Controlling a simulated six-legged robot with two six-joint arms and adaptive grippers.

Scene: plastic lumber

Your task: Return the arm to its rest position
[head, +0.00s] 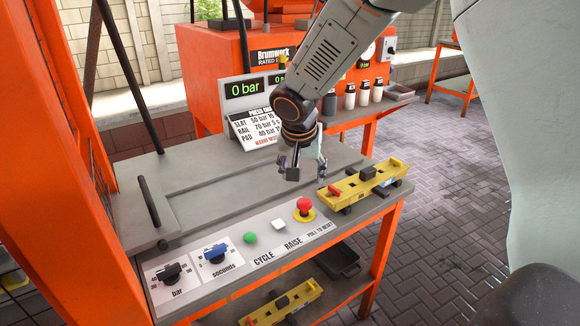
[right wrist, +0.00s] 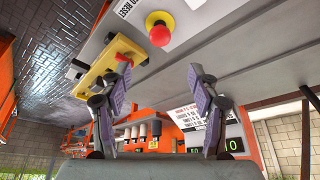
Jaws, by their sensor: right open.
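My right arm comes in from the top right of the head view. Its gripper (head: 303,168) hangs over the grey bench top (head: 185,190), behind the red stop button (head: 304,204) and left of a yellow tool (head: 360,185). In the right wrist view the two fingers of this gripper (right wrist: 158,100) stand wide apart with nothing between them. The red button also shows there at the top (right wrist: 160,32), beyond the fingertips. My left gripper is not in the head view.
A control panel with a bar knob (head: 171,273), seconds knob (head: 215,253) and green button (head: 250,238) lines the bench front. A display (head: 244,88) and sign stand behind. An orange machine (head: 222,60) is at the back. Another yellow tool (head: 280,305) lies on the lower shelf.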

